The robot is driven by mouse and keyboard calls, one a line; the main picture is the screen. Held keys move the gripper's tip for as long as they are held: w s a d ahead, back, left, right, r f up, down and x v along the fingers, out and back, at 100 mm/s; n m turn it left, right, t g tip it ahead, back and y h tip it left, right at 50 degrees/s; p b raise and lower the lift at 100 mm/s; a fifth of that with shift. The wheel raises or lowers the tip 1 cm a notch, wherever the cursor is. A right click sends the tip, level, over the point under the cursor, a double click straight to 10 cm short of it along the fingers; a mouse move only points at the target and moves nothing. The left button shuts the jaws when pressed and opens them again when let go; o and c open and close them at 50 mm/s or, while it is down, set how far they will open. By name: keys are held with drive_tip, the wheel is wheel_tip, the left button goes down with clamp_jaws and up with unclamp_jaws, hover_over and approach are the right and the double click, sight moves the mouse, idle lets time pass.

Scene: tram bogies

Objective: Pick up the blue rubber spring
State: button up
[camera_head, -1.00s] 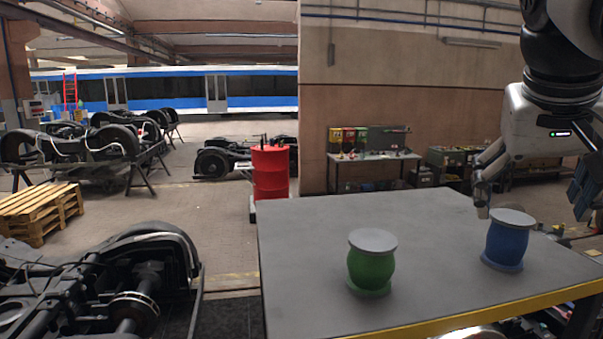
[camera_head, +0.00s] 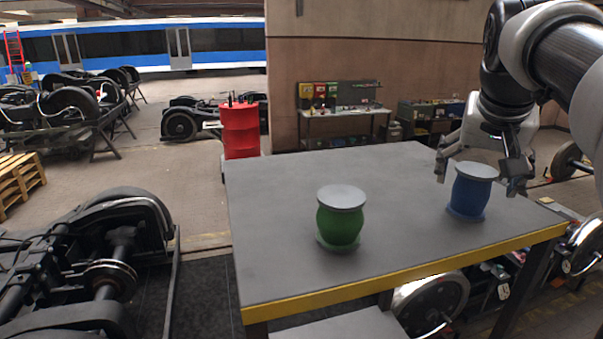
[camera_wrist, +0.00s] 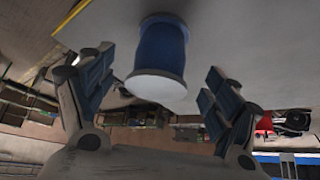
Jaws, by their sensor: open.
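The blue rubber spring (camera_head: 470,194) stands upright on the right part of the grey table, with a light grey disc on top. My gripper (camera_head: 477,172) is open and close behind and around the top of the spring in the head view. In the wrist view the blue spring (camera_wrist: 160,50) appears upside down, between and beyond the two open fingers (camera_wrist: 155,95), with clear gaps on both sides. I cannot tell from these views whether a finger touches it. A green spring (camera_head: 341,222) of the same shape stands to its left on the table.
The grey table (camera_head: 290,190) has a yellow front edge and free room between and behind the springs. A red drum (camera_head: 240,130) stands behind its left corner. A dark bogie (camera_head: 110,255) lies at the left front. A workbench (camera_head: 345,120) is against the back wall.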

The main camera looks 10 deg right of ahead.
drive_tip(key=x, duration=0.5)
drive_tip(key=shift+d, duration=0.15)
drive_tip(key=shift+c, duration=0.6)
drive_tip(key=shift+r, duration=0.1)
drive_tip(key=c, duration=1.4)
